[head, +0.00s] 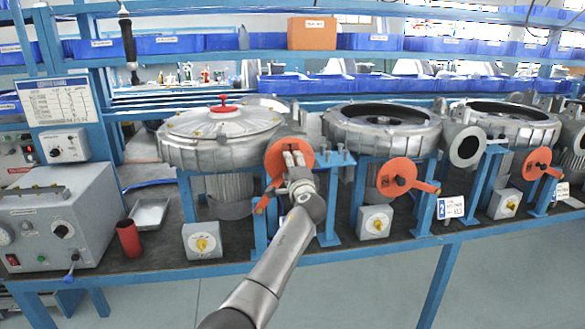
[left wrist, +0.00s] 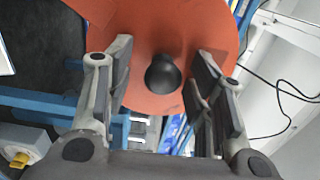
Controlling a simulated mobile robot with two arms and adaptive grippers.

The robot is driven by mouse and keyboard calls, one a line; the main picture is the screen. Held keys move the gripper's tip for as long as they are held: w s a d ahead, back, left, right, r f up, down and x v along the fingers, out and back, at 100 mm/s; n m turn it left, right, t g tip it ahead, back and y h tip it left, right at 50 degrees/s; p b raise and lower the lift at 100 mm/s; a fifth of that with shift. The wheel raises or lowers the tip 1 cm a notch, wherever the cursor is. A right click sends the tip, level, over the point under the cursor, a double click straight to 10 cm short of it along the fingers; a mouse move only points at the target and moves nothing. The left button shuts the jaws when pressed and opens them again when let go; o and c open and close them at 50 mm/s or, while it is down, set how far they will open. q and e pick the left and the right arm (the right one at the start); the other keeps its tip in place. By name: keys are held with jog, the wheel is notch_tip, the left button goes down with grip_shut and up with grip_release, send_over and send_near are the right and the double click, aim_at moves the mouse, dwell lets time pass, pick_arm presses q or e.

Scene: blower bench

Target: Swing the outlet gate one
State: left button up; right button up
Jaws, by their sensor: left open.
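Outlet gate one is an orange-red disc (head: 276,152) on the front of the leftmost blower (head: 215,135). Its short orange lever (head: 262,204) hangs down to the lower left. My left gripper (head: 293,160) is right in front of the disc and covers part of it. In the left wrist view the disc (left wrist: 150,28) fills the top centre. A black round knob (left wrist: 163,73) on it sits between the two fingers of my left gripper (left wrist: 160,80). The fingers are open, with space on both sides of the knob. My right gripper is out of view.
Gate two (head: 399,176) and gate three (head: 537,163) are similar orange discs to the right, with levers pointing right. Blue posts (head: 329,210) and a grey switch box (head: 202,241) stand near gate one. A red cup (head: 129,239) and grey control box (head: 62,215) are left.

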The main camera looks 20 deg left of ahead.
pick_arm(q)
jog(key=v, duration=1.2)
jog(key=shift+a, duration=0.1)
dwell(0.4)
jog(key=s+d+f+g+h, duration=0.1)
jog(key=s+f+g+h, duration=0.15)
jog(key=f, duration=1.05)
jog(key=s+d+f+g+h, duration=0.1)
jog(key=s+f+h, duration=0.15)
jog(key=f, duration=0.95)
jog(key=s+d+f+g+h, duration=0.1)
jog(key=s+f, duration=0.2)
jog(key=f, duration=1)
jog(key=s+f+n+g+h, duration=0.2)
jog(key=s+f+g, duration=0.2)
jog(key=s+f, duration=1.35)
jog(key=s+f+n+g, duration=0.2)
jog(key=s+f, duration=0.4)
jog(key=s, duration=0.7)
jog(key=s+a+f+n+g+h, duration=0.1)
jog(key=s+f+n, duration=0.2)
jog(key=s, duration=1)
jog(key=s+f+n+g, duration=0.2)
jog(key=s+f, duration=0.6)
jog(key=s, duration=0.5)
jog(key=shift+s+a+f+g+h, duration=0.25)
jog(key=shift+a+f+g+h, duration=0.05)
jog(key=shift+a+g, duration=0.1)
